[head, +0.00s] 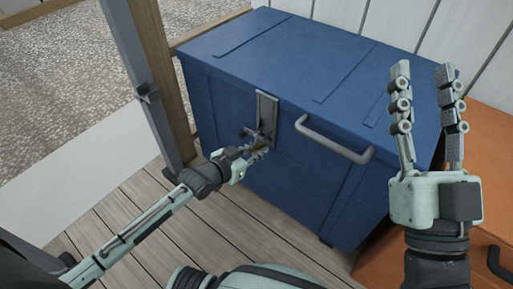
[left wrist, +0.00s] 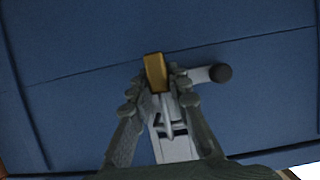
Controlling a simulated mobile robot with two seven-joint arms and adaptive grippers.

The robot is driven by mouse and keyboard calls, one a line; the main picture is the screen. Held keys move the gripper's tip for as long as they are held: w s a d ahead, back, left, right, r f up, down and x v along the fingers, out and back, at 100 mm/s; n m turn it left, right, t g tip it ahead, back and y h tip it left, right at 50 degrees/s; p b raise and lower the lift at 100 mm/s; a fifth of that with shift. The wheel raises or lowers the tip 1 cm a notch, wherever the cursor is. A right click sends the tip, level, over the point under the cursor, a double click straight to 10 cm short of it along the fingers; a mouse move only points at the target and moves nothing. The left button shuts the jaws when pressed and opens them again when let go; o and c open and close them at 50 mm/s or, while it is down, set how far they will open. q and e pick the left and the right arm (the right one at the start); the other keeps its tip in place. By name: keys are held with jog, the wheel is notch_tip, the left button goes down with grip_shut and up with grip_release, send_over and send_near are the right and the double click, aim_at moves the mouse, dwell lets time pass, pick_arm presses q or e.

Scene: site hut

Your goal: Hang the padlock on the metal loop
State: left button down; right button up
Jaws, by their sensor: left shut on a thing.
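The padlock has a brass-coloured body (left wrist: 156,72), clear in the left wrist view between my left fingertips. My left gripper (head: 258,150) is shut on it at the front of the blue chest (head: 225,95). The grey metal hasp plate (head: 266,112) is on the chest front, right by the fingers; it also shows in the left wrist view (left wrist: 172,145). The metal loop and the padlock's shackle are small and partly hidden by the fingers, so I cannot tell whether the shackle is around the loop. My right gripper (head: 427,75) is open and empty, fingers pointing up.
A grey bar handle (head: 335,140) sticks out from the chest front, right of the hasp. A wooden and grey post (head: 155,90) stands left of the chest. An orange box (head: 490,150) stands at the right. Bare plank floor (head: 200,235) lies in front.

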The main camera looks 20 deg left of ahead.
dwell(0.3)
pick_arm(q)
jog(key=c, duration=1.4)
grip_release()
jog(key=shift+o, duration=0.2)
jog(key=shift+f, duration=0.1)
